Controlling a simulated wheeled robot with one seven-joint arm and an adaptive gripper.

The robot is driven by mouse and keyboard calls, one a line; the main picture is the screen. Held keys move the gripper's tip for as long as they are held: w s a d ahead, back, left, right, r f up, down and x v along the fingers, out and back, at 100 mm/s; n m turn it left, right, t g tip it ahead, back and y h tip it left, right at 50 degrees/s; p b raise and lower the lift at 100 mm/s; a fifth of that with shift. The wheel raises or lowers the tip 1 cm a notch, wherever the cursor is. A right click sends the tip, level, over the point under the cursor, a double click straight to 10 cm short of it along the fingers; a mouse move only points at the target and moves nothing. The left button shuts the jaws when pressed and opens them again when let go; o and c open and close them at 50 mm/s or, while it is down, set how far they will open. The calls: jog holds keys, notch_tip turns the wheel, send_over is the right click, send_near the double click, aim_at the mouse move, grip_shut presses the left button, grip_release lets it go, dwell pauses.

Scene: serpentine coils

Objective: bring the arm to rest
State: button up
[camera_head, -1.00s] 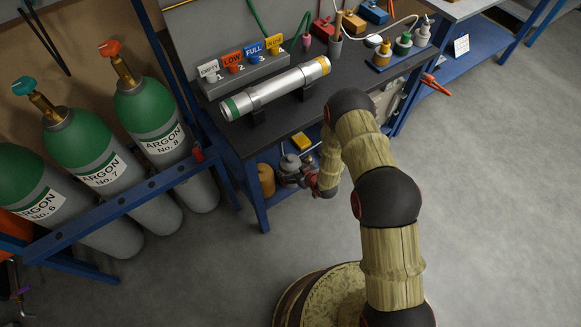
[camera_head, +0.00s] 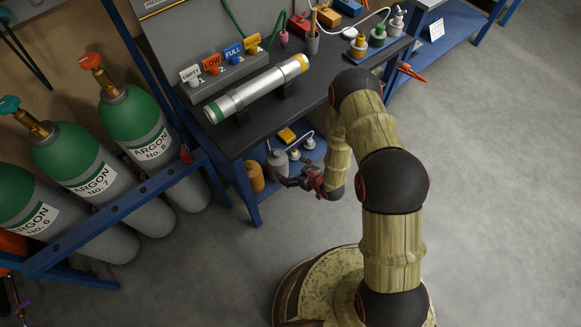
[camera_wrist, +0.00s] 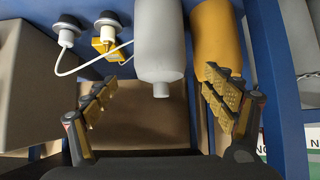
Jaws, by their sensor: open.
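My gripper (camera_head: 287,176) hangs at the front of the workbench, level with the lower shelf, with my arm bent down to it. In the head view the grey container (camera_head: 277,162) and the ochre one (camera_head: 254,175) are on the lower shelf, just left of and behind my gripper. Contact between gripper and containers is not visible.
A silver cylinder (camera_head: 258,90) lies in cradles on the dark bench top (camera_head: 325,75), before labelled tags (camera_head: 233,53). Green argon bottles (camera_head: 130,115) stand at left behind a blue rail (camera_head: 120,205). Open grey floor (camera_head: 490,190) lies to the right.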

dwell(0.3)
jog(key=s+d+f+m+g+h, duration=0.1)
jog(key=s+d+f+g+h, duration=0.3)
jog(key=s+f, duration=0.4)
jog(key=s+d+r+m+g+h, duration=0.1)
jog(key=s+d+r+g, duration=0.2)
jog(key=s+d+r, duration=0.3)
jog(key=s+d+r+m+t+p, duration=0.1)
jog(key=s+r, duration=0.3)
jog(key=r, duration=1.6)
jog(key=s+d+r+m+t, duration=0.1)
jog(key=s+r, duration=0.3)
jog(key=r, duration=1.6)
jog(key=s+d+r+m+t+h+p, duration=0.1)
jog(key=s+r, duration=0.4)
jog(key=r, duration=1.5)
jog(key=shift+m+t+p, duration=0.3)
jog(key=shift+m+t, duration=0.2)
jog(key=shift+m, duration=0.5)
jog(key=shift+c, duration=0.9)
